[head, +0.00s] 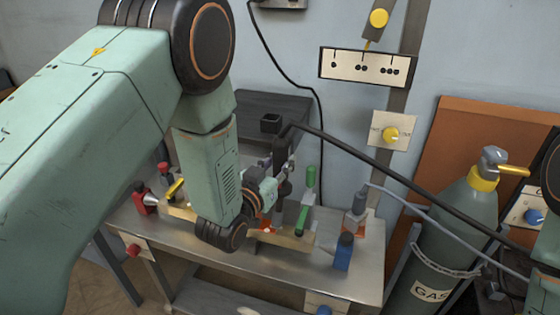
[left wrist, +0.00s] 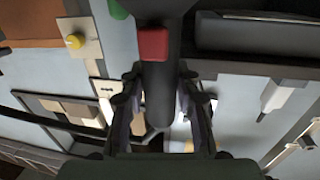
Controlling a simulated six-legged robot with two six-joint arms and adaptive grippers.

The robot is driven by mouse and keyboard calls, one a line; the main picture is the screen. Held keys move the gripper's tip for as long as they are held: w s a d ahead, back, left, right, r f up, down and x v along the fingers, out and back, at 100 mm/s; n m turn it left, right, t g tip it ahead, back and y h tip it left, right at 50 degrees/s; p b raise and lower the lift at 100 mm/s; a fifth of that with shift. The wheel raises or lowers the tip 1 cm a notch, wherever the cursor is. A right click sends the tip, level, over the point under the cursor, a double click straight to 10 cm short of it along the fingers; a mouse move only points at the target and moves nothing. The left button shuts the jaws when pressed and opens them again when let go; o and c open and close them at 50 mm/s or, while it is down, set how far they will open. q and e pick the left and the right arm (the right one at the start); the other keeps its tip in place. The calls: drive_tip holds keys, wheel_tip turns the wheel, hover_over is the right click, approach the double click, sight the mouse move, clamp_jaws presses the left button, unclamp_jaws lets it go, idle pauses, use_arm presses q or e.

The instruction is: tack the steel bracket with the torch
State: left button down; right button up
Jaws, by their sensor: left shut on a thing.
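My left gripper (head: 280,188) hangs over the steel workbench (head: 345,282). It is shut on the dark torch (head: 281,152), which stands roughly upright, with a black hose running off to the right. In the left wrist view the two fingers (left wrist: 160,118) close on either side of the torch's black handle (left wrist: 158,95), which carries a red button (left wrist: 153,43). A brass-coloured bar (head: 290,241) lies on the bench below, with a small reddish bright spot beside it. The steel bracket cannot be clearly made out; my arm and the torch cover part of the work area. My right gripper is not in view.
A green-handled clamp (head: 303,218) and a blue block (head: 343,252) stand right of the torch. Red-handled fittings (head: 144,200) are at the bench's left. A gas cylinder (head: 440,235) stands at the right. The black hose (head: 400,170) crosses above the bench.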

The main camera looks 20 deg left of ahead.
sight(280, 137)
use_arm(q)
drive_tip(key=shift+r+p, duration=2.85)
drive_tip(key=shift+r, duration=0.75)
drive_tip(key=shift+f, duration=0.1)
